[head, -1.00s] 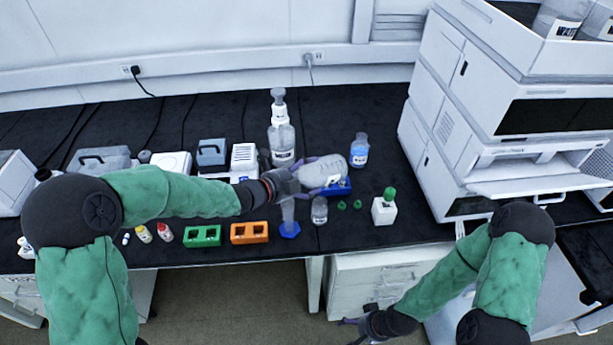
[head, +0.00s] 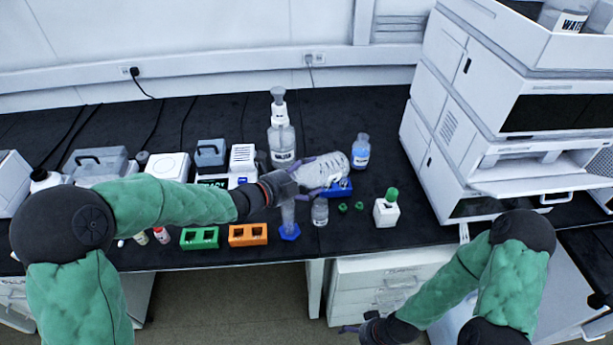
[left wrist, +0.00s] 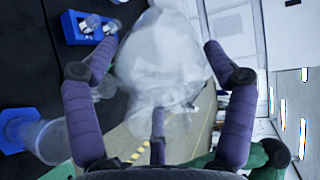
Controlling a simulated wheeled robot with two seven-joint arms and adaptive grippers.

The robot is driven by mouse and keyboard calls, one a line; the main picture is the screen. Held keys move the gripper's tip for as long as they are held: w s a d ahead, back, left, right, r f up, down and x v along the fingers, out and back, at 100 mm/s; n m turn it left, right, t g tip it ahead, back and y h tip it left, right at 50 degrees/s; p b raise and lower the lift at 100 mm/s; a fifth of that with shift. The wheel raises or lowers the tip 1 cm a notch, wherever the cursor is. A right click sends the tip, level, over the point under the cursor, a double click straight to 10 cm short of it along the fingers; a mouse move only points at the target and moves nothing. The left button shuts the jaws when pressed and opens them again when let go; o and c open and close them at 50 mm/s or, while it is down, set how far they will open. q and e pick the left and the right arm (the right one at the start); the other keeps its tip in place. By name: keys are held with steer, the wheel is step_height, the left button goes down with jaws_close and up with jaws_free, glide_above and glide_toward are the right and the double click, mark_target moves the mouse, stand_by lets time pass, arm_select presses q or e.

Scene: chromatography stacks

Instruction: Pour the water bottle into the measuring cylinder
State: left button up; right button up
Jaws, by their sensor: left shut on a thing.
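The clear water bottle (head: 332,165) lies tipped on its side in my left gripper (head: 300,180), above the bench. In the left wrist view the bottle (left wrist: 160,60) fills the space between the purple fingers (left wrist: 160,80) of this gripper, which is shut on it. The clear measuring cylinder (head: 288,214) stands upright on a blue base, just below the gripper. It also shows at the left of the left wrist view (left wrist: 45,138). I cannot tell whether water is flowing; the bottle's mouth is not clear. My right gripper (head: 350,328) is low in front of the bench, its jaws unclear.
A small clear bottle (head: 320,212) stands right of the cylinder. Orange (head: 248,235) and green (head: 200,238) racks are to its left; a blue rack (head: 340,189) is behind. A tall pump bottle (head: 281,135) and blue-liquid bottle (head: 360,152) stand farther back. The chromatography stack (head: 470,120) blocks the right.

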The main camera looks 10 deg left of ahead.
arm_select(q)
steer(key=shift+r, duration=0.15)
steer(key=shift+b, duration=0.4)
steer(key=shift+b, duration=0.75)
steer(key=shift+a+t+h+b, duration=0.1)
steer(key=shift+t+h+b, duration=0.35)
steer(key=shift+b, duration=0.55)
steer(key=shift+c, duration=0.2)
